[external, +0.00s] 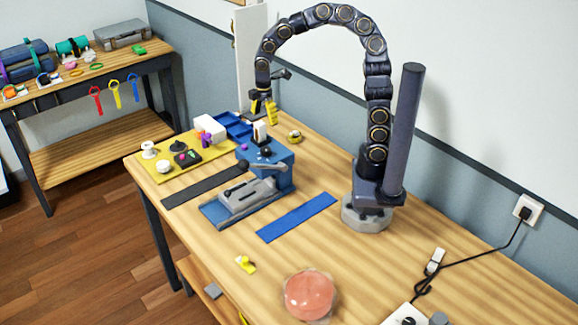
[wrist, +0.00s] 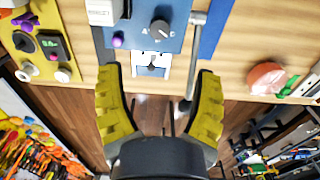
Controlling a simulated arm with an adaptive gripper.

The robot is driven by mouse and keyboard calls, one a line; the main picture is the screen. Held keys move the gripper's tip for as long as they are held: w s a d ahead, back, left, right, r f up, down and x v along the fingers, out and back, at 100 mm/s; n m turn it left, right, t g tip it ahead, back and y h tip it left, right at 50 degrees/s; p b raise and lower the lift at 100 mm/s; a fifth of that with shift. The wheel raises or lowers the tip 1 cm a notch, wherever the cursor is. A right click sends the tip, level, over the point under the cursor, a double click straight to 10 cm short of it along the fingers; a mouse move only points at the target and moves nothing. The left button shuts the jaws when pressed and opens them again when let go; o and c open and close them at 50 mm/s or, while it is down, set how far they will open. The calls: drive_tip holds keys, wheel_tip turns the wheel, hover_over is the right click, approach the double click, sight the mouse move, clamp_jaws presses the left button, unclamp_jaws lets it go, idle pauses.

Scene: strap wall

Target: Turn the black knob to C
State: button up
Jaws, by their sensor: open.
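The black knob (wrist: 160,28) sits on a blue panel (wrist: 176,8) at the top middle of the wrist view. It has a pale pointer mark, and small letters stand around it, too small to read surely. In the external view my gripper (external: 264,108) hangs above the table, behind and above the blue unit.
A yellow board (external: 168,172) with several small parts lies left of the blue unit. A grey clamp-like fixture (external: 247,196) is in front. A metal rod (wrist: 194,62) stands near my right finger in the wrist view.

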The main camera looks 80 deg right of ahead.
sight(266, 149)
drive_tip(key=shift+f, duration=0.1)
drive_tip(key=shift+m, duration=0.6)
wheel_tip(266, 149, down, 12)
drive_tip(key=shift+r, duration=0.1)
drive_tip(key=c, duration=1.1)
